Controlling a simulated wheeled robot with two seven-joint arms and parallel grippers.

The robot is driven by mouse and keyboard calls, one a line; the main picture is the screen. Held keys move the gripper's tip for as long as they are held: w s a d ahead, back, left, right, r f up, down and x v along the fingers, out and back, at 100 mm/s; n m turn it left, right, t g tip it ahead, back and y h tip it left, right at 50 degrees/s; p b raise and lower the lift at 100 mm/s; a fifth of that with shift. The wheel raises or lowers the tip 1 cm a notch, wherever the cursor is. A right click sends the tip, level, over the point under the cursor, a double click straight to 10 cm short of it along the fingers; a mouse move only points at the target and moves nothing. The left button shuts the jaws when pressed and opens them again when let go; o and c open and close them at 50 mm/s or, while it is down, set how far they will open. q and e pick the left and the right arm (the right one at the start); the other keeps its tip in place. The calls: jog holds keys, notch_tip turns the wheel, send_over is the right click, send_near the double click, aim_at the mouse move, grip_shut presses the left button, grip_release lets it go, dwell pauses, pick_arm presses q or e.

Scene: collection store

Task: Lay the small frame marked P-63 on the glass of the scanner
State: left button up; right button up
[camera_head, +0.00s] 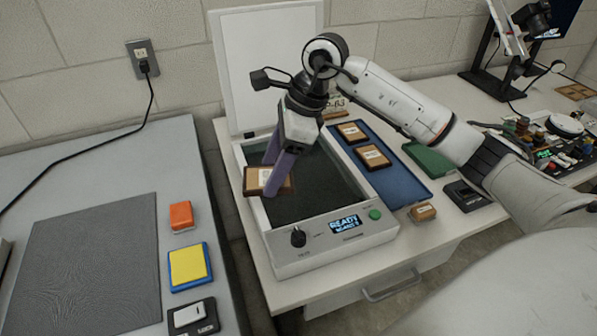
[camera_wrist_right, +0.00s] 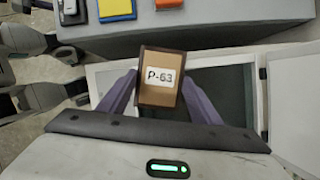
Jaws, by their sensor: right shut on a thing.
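My right gripper (camera_head: 277,172) is shut on a small brown frame (camera_head: 256,182) with a white label. In the right wrist view the frame (camera_wrist_right: 161,92) reads P-63 and sits between the two purple fingers (camera_wrist_right: 160,100). The frame is over the left edge of the scanner (camera_head: 325,245), partly above its dark glass (camera_head: 305,205). I cannot tell the exact height of the frame above the rim. The scanner's white lid (camera_head: 250,55) stands open at the back, and its display reads READY. My left gripper is not in view.
A blue tray (camera_head: 400,192) right of the scanner holds two similar small frames (camera_head: 373,157). A green item (camera_head: 425,158) and a small brown block (camera_head: 422,212) lie nearby. A grey table (camera_head: 40,180) at left carries a dark mat (camera_head: 85,265) and orange (camera_head: 181,216) and yellow (camera_head: 188,265) items.

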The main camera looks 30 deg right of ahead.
jog(key=w+d+m+t+h, duration=0.2)
jog(key=w+d+m+h, duration=0.25)
jog(key=d+m, duration=0.8)
jog(key=f+m, duration=0.1)
jog(key=f, duration=0.2)
jog(key=a+f, duration=0.1)
jog(key=f, duration=0.2)
jog(key=a+f+m, duration=0.1)
jog(key=f, duration=0.2)
jog(key=shift+s+f+m+h+p, duration=0.25)
jog(key=shift+s+m+p, duration=0.1)
jog(key=shift+s, duration=0.05)
jog(key=o, duration=1.2)
jog(key=v, duration=1.2)
jog(key=shift+s+a, duration=0.1)
